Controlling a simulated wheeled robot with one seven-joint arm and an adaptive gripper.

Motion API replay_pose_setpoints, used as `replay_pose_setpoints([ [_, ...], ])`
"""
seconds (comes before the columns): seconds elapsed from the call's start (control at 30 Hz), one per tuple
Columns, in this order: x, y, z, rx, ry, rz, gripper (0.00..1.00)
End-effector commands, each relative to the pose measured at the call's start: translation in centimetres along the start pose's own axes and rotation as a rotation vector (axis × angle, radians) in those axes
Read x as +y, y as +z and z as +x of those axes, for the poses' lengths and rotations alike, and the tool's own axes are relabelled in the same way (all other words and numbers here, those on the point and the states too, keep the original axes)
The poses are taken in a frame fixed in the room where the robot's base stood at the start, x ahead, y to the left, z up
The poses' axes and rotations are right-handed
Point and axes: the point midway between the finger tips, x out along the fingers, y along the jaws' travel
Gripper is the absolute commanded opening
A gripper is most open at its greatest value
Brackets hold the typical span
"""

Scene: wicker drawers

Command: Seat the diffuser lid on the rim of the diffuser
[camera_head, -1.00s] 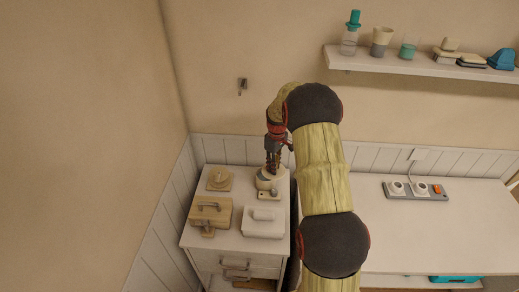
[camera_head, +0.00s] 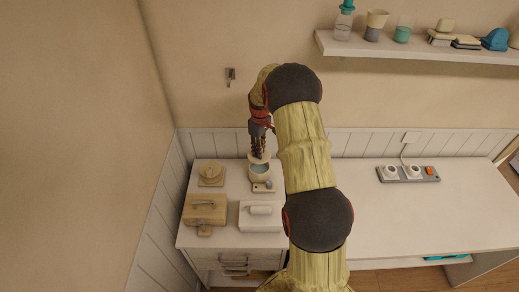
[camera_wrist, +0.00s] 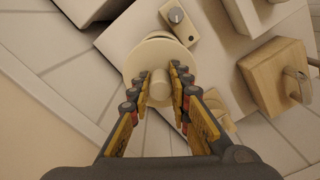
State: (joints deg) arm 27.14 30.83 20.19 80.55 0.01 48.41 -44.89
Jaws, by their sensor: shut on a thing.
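The diffuser (camera_head: 260,176) is a small pale round vessel on the cabinet top, its bluish-grey opening facing up in the head view. My gripper (camera_head: 258,152) is shut on the diffuser lid (camera_head: 255,159), a cream disc, and holds it at the far side of the opening, apparently above the rim. In the wrist view, my gripper (camera_wrist: 160,84) pinches the knob in the middle of the lid (camera_wrist: 142,60). There the lid hides most of the diffuser. The exact gap between lid and rim cannot be told.
A small block with a grey knob (camera_head: 265,187) lies in front of the diffuser. A wooden box (camera_head: 204,213), a white handled box (camera_head: 260,220) and a round wooden piece on a square base (camera_head: 211,173) share the cabinet top. A wall shelf (camera_head: 400,52) hangs at upper right.

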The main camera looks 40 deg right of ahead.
Motion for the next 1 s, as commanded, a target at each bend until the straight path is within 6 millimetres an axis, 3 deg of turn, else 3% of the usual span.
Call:
replay_pose_setpoints([
  [0.5, 0.0, 0.0, 4.5, 0.0, 0.0, 0.0, 0.0],
  [1.0, 0.0, 0.0, 4.9, 0.0, 0.0, 0.0, 0.0],
])
